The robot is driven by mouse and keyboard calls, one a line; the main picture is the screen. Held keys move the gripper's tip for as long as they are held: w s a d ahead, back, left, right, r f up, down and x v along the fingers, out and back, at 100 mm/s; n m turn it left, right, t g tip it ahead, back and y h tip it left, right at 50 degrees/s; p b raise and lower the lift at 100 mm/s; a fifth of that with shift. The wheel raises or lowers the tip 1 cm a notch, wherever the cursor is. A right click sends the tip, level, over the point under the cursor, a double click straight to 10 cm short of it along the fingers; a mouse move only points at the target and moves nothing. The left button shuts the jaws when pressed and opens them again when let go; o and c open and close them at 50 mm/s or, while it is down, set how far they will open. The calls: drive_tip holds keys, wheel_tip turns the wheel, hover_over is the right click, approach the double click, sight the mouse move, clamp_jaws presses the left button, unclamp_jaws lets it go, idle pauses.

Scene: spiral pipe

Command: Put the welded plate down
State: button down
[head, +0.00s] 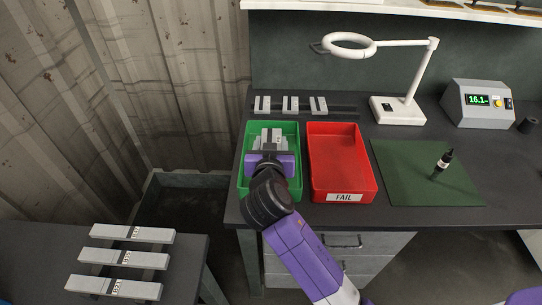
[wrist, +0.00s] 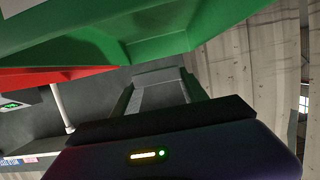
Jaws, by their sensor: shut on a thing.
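My gripper (head: 267,143) reaches down into the green tray (head: 243,180) on the bench, near its back half. It is shut on the welded plate, whose light grey top (head: 265,134) seems to show just beyond the purple gripper body. In the wrist view, a grey flat piece, the welded plate (wrist: 158,92), shows between the dark fingers. The green tray (wrist: 130,40) fills the top of that view. Whether the plate touches the tray floor cannot be told; the gripper body hides its lower part.
A red tray marked FAIL (head: 340,160) stands right beside the green one. Small grey pieces (head: 290,103) stand on a rack behind. Labelled bars (head: 120,258) lie at lower left.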

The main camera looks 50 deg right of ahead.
drive_tip(key=shift+f, duration=2.25)
drive_tip(key=shift+f+b, duration=0.65)
drive_tip(key=shift+b, duration=0.15)
